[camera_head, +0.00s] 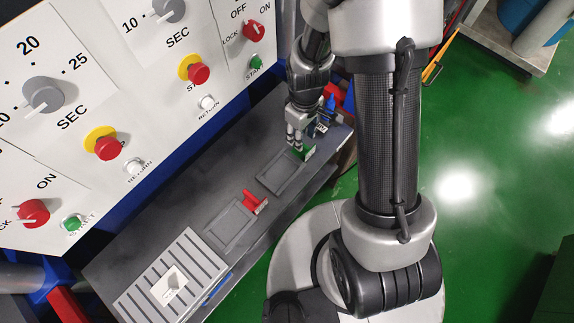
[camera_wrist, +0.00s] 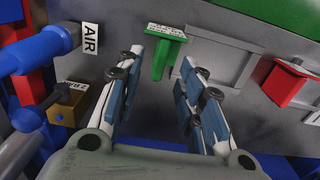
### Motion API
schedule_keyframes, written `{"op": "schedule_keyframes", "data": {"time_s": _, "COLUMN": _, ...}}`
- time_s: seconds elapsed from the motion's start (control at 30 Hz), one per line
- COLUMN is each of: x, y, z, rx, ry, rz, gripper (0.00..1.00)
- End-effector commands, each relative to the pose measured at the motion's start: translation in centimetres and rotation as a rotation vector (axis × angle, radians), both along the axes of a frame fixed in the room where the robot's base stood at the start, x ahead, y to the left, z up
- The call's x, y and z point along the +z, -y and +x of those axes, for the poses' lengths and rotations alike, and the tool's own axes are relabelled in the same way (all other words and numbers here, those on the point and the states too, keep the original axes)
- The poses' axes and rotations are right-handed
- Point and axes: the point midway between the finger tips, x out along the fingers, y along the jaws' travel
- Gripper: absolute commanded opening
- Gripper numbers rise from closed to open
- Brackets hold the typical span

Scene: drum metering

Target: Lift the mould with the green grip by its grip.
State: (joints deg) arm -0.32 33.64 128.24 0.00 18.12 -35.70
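The mould (camera_head: 279,174) with the green grip is a flat grey plate on the dark bench. Its green grip (camera_head: 307,153) stands at the plate's far end. In the wrist view the green grip (camera_wrist: 160,60) shows upright with a pale label on top, and part of the mould plate (camera_wrist: 222,60) lies to its right. My gripper (camera_head: 296,142) points down close to the green grip. In the wrist view its two fingers are apart with nothing held between them, and the green grip shows at the gap between the fingertips. Contact cannot be told.
A second grey mould (camera_head: 228,227) with a red grip (camera_head: 253,200) lies nearer on the bench. A slatted grey unit (camera_head: 172,285) is at the near end. The control panel (camera_head: 110,90) rises along the bench's left.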

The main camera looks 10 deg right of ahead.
Motion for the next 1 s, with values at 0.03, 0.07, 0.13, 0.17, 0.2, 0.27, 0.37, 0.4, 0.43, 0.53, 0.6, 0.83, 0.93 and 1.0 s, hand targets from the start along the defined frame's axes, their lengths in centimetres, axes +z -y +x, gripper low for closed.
{"op": "schedule_keyframes", "data": {"time_s": 0.03, "x": -0.2, "y": 0.0, "z": 0.0, "rx": 0.000, "ry": 0.000, "rz": 0.000, "gripper": 0.35}}
{"op": "schedule_keyframes", "data": {"time_s": 0.07, "x": -0.3, "y": 0.0, "z": 0.0, "rx": 0.000, "ry": 0.000, "rz": 0.000, "gripper": 0.35}}
{"op": "schedule_keyframes", "data": {"time_s": 0.13, "x": -0.8, "y": 0.1, "z": -0.1, "rx": 0.000, "ry": -0.001, "rz": 0.000, "gripper": 0.35}}
{"op": "schedule_keyframes", "data": {"time_s": 0.17, "x": -1.2, "y": 0.1, "z": -0.2, "rx": -0.001, "ry": -0.002, "rz": 0.000, "gripper": 0.35}}
{"op": "schedule_keyframes", "data": {"time_s": 0.2, "x": -1.7, "y": 0.1, "z": -0.3, "rx": -0.001, "ry": -0.003, "rz": 0.000, "gripper": 0.35}}
{"op": "schedule_keyframes", "data": {"time_s": 0.27, "x": -2.7, "y": 0.2, "z": -0.4, "rx": -0.001, "ry": -0.003, "rz": 0.000, "gripper": 0.35}}
{"op": "schedule_keyframes", "data": {"time_s": 0.37, "x": -4.3, "y": 0.3, "z": -0.5, "rx": 0.000, "ry": -0.004, "rz": 0.000, "gripper": 0.35}}
{"op": "schedule_keyframes", "data": {"time_s": 0.4, "x": -4.8, "y": 0.3, "z": -0.5, "rx": 0.000, "ry": -0.002, "rz": 0.000, "gripper": 0.35}}
{"op": "schedule_keyframes", "data": {"time_s": 0.43, "x": -5.1, "y": 0.3, "z": -0.5, "rx": 0.000, "ry": -0.002, "rz": 0.000, "gripper": 0.35}}
{"op": "schedule_keyframes", "data": {"time_s": 0.53, "x": -5.4, "y": 0.2, "z": -0.4, "rx": 0.000, "ry": 0.000, "rz": 0.000, "gripper": 0.35}}
{"op": "schedule_keyframes", "data": {"time_s": 0.6, "x": -5.3, "y": 0.2, "z": -0.4, "rx": 0.000, "ry": 0.001, "rz": 0.000, "gripper": 0.35}}
{"op": "schedule_keyframes", "data": {"time_s": 0.83, "x": -5.2, "y": 0.2, "z": -0.4, "rx": 0.000, "ry": 0.000, "rz": 0.000, "gripper": 0.26}}
{"op": "schedule_keyframes", "data": {"time_s": 0.93, "x": -5.2, "y": 0.2, "z": -0.4, "rx": 0.000, "ry": 0.000, "rz": 0.000, "gripper": 0.19}}
{"op": "schedule_keyframes", "data": {"time_s": 1.0, "x": -5.2, "y": 0.2, "z": -0.4, "rx": 0.000, "ry": 0.000, "rz": 0.000, "gripper": 0.14}}
